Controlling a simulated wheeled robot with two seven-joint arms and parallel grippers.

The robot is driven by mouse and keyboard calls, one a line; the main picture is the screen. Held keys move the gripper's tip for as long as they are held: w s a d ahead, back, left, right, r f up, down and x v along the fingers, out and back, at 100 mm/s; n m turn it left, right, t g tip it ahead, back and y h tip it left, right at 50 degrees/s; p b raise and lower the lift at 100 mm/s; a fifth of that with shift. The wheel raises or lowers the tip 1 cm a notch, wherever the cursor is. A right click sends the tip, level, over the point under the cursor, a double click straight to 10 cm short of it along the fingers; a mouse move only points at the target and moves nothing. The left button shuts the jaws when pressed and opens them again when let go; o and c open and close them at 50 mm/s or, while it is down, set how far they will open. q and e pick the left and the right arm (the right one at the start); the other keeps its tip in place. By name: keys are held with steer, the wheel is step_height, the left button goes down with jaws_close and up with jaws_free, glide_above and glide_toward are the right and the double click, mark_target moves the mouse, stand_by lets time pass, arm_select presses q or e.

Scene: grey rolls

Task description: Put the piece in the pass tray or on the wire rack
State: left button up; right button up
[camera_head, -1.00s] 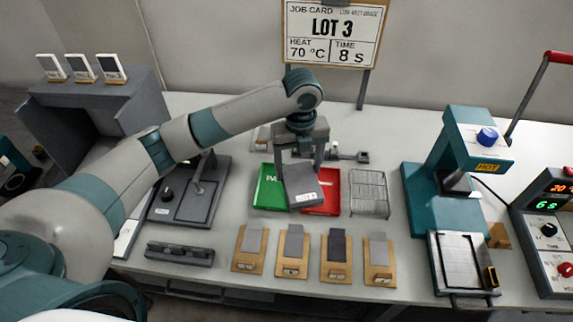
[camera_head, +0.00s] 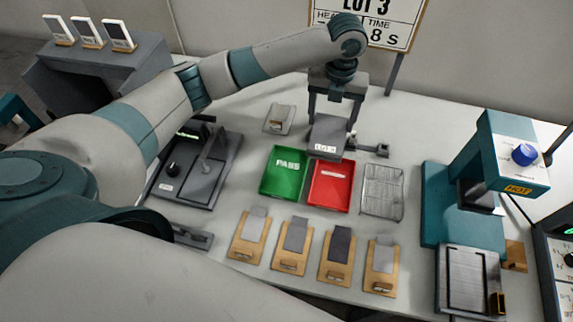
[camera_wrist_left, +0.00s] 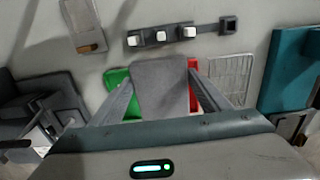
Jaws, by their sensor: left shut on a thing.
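A dark grey flat piece (camera_head: 327,138) with a small white label at its near edge is held in my left gripper (camera_head: 336,118). The piece hangs above the back part of the red tray (camera_head: 329,187). The green tray marked PASS (camera_head: 283,173) is just left of the red one and looks empty. The wire rack (camera_head: 382,191) is just right of the red tray and looks bare. In the left wrist view the grey piece (camera_wrist_left: 160,85) sits between the two fingers and covers parts of both trays. My right gripper is not in view.
Several wooden boards with grey swatches (camera_head: 296,236) line the front. A teal heat press marked HOT (camera_head: 466,195) stands at right. A black fixture (camera_head: 197,168) stands at left. A small bar fixture (camera_head: 372,149) lies behind the rack.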

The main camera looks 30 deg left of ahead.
arm_select(q)
steer(key=s+a+f+p, duration=0.1)
steer(key=s+a+f, duration=0.1)
steer(key=s+a+f+p, duration=0.2)
steer(key=s+a, duration=0.1)
steer(key=s+a+f+p, duration=0.2)
steer(key=s+a, duration=0.1)
steer(key=shift+s+f, duration=0.1)
steer(key=shift+f, duration=0.35)
steer(key=shift+f, duration=0.15)
step_height(320, 180, down, 2)
steer(key=shift+f+p, duration=0.25)
steer(key=shift+p, duration=0.55)
steer(key=shift+f, duration=0.6)
steer(key=shift+f, duration=0.15)
steer(key=o, duration=1.3)
steer(key=shift+o, duration=0.2)
